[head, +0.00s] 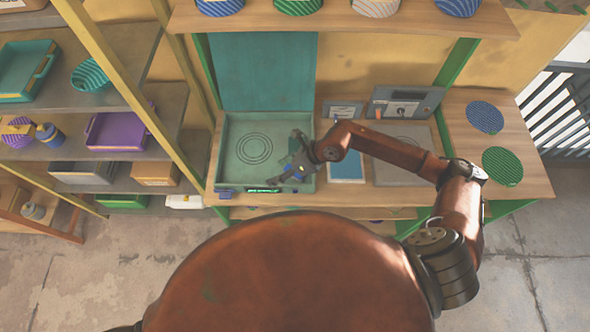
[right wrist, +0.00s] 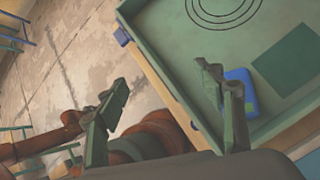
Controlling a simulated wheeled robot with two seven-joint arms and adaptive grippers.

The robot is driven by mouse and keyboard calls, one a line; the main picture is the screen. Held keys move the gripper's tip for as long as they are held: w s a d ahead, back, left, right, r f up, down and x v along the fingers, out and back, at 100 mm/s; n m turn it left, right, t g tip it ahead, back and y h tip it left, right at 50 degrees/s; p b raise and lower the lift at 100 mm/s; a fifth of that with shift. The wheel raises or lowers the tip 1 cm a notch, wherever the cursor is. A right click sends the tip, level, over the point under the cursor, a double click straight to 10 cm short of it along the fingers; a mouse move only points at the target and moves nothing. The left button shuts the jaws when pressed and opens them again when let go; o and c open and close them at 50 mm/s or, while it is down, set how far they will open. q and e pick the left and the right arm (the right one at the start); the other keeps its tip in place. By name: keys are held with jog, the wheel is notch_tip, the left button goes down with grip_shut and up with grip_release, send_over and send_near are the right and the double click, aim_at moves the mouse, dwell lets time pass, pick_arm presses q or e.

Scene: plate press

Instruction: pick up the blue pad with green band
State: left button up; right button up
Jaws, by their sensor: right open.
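A small blue pad (right wrist: 240,90) lies inside the green press tray (right wrist: 285,22), near its front edge, in the right wrist view. A small greenish patch shows at its lower end; the rest of any band is not clear. In the head view a bit of blue pad (head: 296,174) shows beside the gripper, largely covered by it. My right gripper (head: 287,163) is over the front right part of the tray. In the right wrist view the right gripper (right wrist: 165,80) has its fingers wide apart and nothing between them; one finger partly overlaps the pad. My left gripper cannot be made out.
The press's teal lid (head: 262,72) stands raised behind the tray. A blue panel (head: 346,167) and a grey plate (head: 398,165) lie to the right. Two round striped pads, blue (head: 485,117) and green (head: 502,166), lie at the far right. Shelves stand at left.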

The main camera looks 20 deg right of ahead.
jog(key=d+f+h, duration=0.1)
jog(key=d, duration=0.2)
jog(key=w+d+f+h, duration=0.1)
jog(key=d, duration=0.2)
jog(key=w+d+f+n+h, duration=0.1)
jog(key=d+f, duration=0.1)
jog(key=d, duration=0.1)
jog(key=shift+w+d+h, duration=0.1)
jog(key=shift+w+h, duration=0.05)
jog(key=shift+h, duration=0.25)
jog(key=shift+w+f, duration=0.1)
jog(key=shift+f, duration=0.3)
jog(key=x, duration=0.2)
jog(key=p+x, duration=0.1)
jog(key=x, duration=0.1)
jog(key=p+x, duration=0.1)
jog(key=x, duration=0.2)
jog(key=shift+w+r, duration=0.15)
jog(key=shift+w, duration=0.1)
jog(key=c, duration=1.3)
jog(key=shift+o, duration=0.2)
jog(key=shift+r, duration=0.1)
